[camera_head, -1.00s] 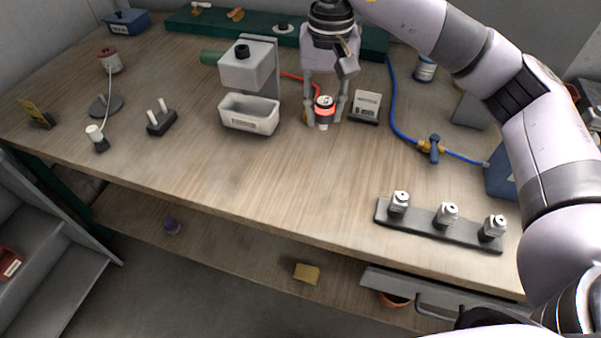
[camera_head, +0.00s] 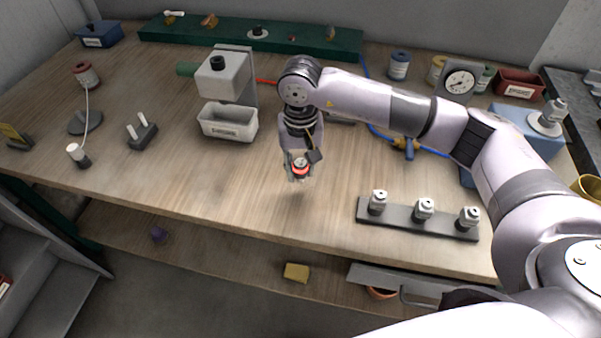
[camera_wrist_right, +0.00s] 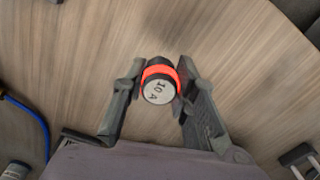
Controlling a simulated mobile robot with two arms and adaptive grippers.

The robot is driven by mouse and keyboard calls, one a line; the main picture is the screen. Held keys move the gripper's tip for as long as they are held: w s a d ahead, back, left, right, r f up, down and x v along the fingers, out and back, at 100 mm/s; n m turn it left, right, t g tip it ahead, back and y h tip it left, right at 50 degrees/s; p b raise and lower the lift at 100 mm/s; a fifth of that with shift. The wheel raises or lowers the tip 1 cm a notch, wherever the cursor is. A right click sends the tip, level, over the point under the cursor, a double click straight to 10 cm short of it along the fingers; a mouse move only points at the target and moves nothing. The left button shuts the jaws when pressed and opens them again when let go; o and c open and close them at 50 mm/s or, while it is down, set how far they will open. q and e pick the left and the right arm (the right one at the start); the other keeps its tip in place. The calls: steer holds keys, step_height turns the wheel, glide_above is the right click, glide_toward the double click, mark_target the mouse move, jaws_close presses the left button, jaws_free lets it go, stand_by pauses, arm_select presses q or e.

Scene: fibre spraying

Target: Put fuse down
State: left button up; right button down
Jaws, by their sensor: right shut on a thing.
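The fuse (camera_head: 301,167) is a small dark cylinder with a glowing red band. Its pale end face is marked "10 A" in the right wrist view (camera_wrist_right: 160,91). My right gripper (camera_head: 299,173) is shut on the fuse, with one finger on each side of it (camera_wrist_right: 158,88). It holds the fuse over the bare middle of the wooden table (camera_head: 250,180). I cannot tell exactly how high the fuse is above the wood. My left gripper is not in view.
A grey rail (camera_head: 415,220) with three white-topped pieces lies near the front right edge. A machine with a white tray (camera_head: 229,123) stands left of the gripper. A two-pronged black holder (camera_head: 142,133) is further left.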

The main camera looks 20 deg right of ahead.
mark_target(301, 177)
steer(key=shift+f+p, duration=0.35)
steer(key=shift+f, duration=1.5)
steer(key=shift+f, duration=0.15)
steer(key=c, duration=1.3)
jaws_free()
